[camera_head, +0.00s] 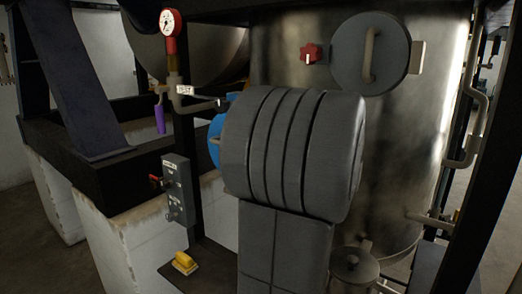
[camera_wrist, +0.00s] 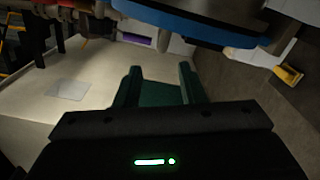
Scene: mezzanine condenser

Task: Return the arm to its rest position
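In the wrist view my gripper (camera_wrist: 161,74) shows two dark green fingers standing apart, with nothing held between their tips. In the head view my thick grey arm fills the middle of the picture and stands in front of the tank. The gripper itself cannot be made out there.
A large metal tank (camera_head: 425,130) has a round hatch (camera_head: 370,52) and a red knob (camera_head: 311,53). A red gauge (camera_head: 170,23) tops a pipe at the left. A grey switch box (camera_head: 178,190) stands above a yellow object (camera_head: 185,263). A lidded pot (camera_head: 353,268) sits low.

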